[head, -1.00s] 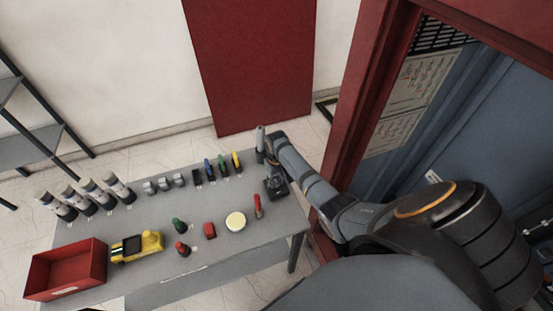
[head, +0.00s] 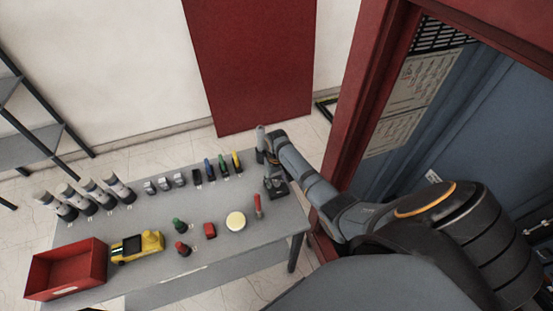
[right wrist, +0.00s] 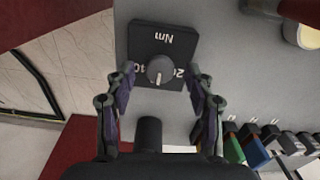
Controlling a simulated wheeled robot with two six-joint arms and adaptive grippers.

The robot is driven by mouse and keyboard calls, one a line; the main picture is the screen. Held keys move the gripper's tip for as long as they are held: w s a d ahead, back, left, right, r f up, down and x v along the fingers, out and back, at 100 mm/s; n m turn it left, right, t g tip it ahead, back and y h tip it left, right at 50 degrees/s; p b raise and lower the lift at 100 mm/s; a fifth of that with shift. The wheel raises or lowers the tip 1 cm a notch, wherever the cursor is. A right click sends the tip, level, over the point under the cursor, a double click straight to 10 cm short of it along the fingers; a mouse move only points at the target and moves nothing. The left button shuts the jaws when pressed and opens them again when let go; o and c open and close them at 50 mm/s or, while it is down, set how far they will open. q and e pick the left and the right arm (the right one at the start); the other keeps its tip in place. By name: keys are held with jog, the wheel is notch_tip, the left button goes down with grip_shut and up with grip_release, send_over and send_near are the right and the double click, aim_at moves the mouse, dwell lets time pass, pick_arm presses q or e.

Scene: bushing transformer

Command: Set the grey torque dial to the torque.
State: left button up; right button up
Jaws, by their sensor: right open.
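The grey torque dial (right wrist: 160,69) is a round knob with a pale pointer line on a square black base (right wrist: 147,37). The base carries white "Nm" lettering and partly covered numbers beside the knob. In the head view the black base (head: 277,189) lies at the right end of the table. My right gripper (right wrist: 161,75) is open, with one finger on each side of the knob. Gaps show between the fingertips and the knob. In the head view the right gripper (head: 272,168) is small and dark beside the base. My left gripper is not in view.
The grey table (head: 215,262) also holds a red-handled tool (head: 258,206), a round cream-topped item (head: 236,221), several coloured items along the back, a yellow device (head: 137,246) and a red bin (head: 66,270). A red cabinet frame (head: 352,110) stands close to my right arm.

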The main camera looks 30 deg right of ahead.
aim_at(276, 182)
notch_tip(276, 182, up, 11)
jog(key=shift+r, duration=0.2)
dwell(0.5)
